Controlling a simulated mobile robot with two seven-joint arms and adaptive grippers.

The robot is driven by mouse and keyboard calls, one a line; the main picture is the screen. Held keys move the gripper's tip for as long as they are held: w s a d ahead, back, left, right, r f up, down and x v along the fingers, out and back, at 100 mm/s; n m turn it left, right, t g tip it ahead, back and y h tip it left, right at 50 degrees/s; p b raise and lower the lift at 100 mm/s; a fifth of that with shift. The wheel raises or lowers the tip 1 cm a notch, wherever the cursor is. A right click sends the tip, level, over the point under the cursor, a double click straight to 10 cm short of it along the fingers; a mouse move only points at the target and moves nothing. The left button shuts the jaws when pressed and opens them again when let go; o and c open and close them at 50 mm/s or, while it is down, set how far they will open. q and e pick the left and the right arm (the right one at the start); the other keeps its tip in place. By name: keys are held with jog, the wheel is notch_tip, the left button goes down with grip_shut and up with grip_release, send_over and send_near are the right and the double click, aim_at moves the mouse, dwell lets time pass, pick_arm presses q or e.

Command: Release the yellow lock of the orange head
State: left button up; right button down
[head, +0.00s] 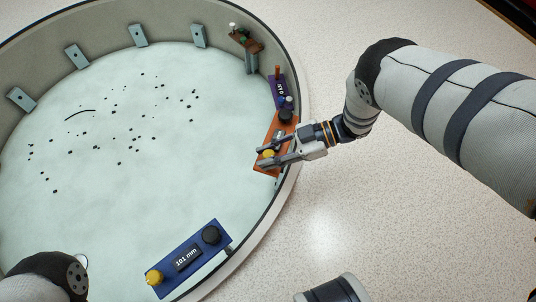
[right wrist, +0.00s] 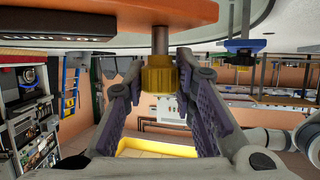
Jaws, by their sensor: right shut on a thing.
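The orange head (head: 268,131) sits on the right rim of the round basin and carries a black knob (head: 285,116). Its yellow lock (head: 268,154) is near the head's lower end. In the right wrist view the lock is a ribbed yellow knob (right wrist: 158,75) on a metal shaft below the orange head (right wrist: 165,12). My right gripper (head: 266,158) is shut on this yellow lock, with a finger on each side; it fills the middle of the right wrist view (right wrist: 160,72). Part of my left arm shows at lower left; its gripper is out of view.
A blue head marked 101 mm (head: 187,257), with yellow and black knobs, sits on the near rim. A purple head (head: 279,88) and a brown bracket (head: 244,39) are farther along the rim. Grey blocks line the far wall. The pale basin floor (head: 120,190) has scattered dark specks.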

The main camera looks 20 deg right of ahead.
jog(key=shift+n+g+b, duration=0.4)
jog(key=shift+n+g, duration=1.1)
jog(key=shift+g, duration=0.2)
jog(key=shift+g+y, duration=0.3)
jog(key=c, duration=1.3)
grip_release()
jog(key=v, duration=1.2)
jog(key=shift+s+r, duration=0.1)
jog(key=shift+r, duration=0.05)
